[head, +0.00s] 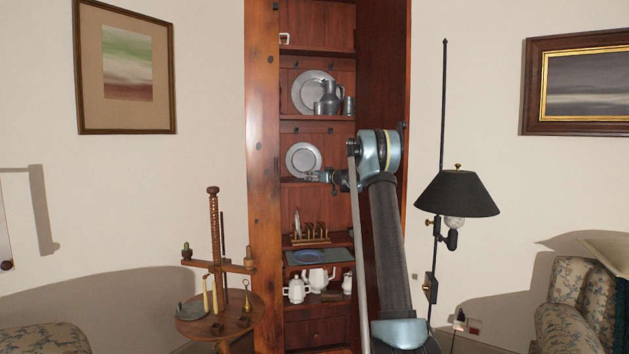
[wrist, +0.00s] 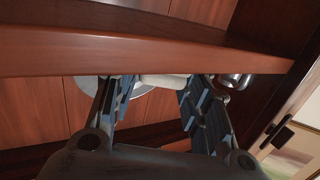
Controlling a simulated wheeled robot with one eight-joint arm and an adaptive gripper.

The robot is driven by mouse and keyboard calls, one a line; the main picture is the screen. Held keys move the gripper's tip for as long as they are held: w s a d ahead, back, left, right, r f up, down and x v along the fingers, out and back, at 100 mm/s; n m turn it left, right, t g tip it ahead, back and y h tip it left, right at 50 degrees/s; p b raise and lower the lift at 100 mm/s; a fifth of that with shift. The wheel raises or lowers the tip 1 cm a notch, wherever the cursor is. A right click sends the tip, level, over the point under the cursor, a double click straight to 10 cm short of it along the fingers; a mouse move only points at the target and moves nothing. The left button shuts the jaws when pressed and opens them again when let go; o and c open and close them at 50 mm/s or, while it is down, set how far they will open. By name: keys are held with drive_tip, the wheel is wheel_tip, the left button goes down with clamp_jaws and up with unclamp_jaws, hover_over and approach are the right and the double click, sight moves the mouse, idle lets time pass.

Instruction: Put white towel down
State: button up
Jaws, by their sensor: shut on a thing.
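My gripper (head: 312,176) is at the shelf below the middle pewter plate, inside the tall wooden cabinet. In the wrist view, its fingers (wrist: 160,85) are spread apart around a small white rolled thing, which I take to be the white towel (wrist: 164,80). The gripper is shut on it. Only a short length of the towel shows, behind the edge of a wooden board. I cannot make out the towel in the head view, and whether it touches a shelf cannot be told.
The cabinet shelf edge (wrist: 150,58) crosses close in front of the fingers. A pewter plate (head: 303,158) stands just above the gripper. A metal vessel (wrist: 235,81) is beside the right finger.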

drive_tip(key=o, duration=1.1)
drive_tip(key=shift+o, duration=0.2)
drive_tip(key=shift+s, duration=0.1)
drive_tip(key=v, duration=1.1)
drive_tip(key=shift+s+d, duration=0.25)
drive_tip(key=shift+s, duration=0.05)
drive_tip(key=shift+s, duration=0.1)
drive_tip(key=s+a+f+m+g+h, duration=0.1)
drive_tip(key=s+a+f+g, duration=0.25)
drive_tip(key=s, duration=1.45)
drive_tip(key=s+a+f+g+h, duration=0.2)
drive_tip(key=s+f+g, duration=0.2)
drive_tip(key=s, duration=1.4)
drive_tip(key=s+d+f+m+g+h, duration=0.1)
drive_tip(key=s+d+f, duration=0.3)
drive_tip(key=s+f, duration=0.4)
drive_tip(key=s+d+f+m+g+h, duration=0.2)
drive_tip(key=s+f, duration=0.5)
drive_tip(key=s, duration=0.9)
drive_tip(key=s+d+f+m+g+h, duration=0.1)
drive_tip(key=s+d+f+m+h, duration=0.2)
drive_tip(key=s, duration=1)
drive_tip(key=d+f+h, duration=0.1)
drive_tip(key=d+f, duration=0.2)
drive_tip(key=f, duration=0.2)
drive_tip(key=shift+f, duration=0.4)
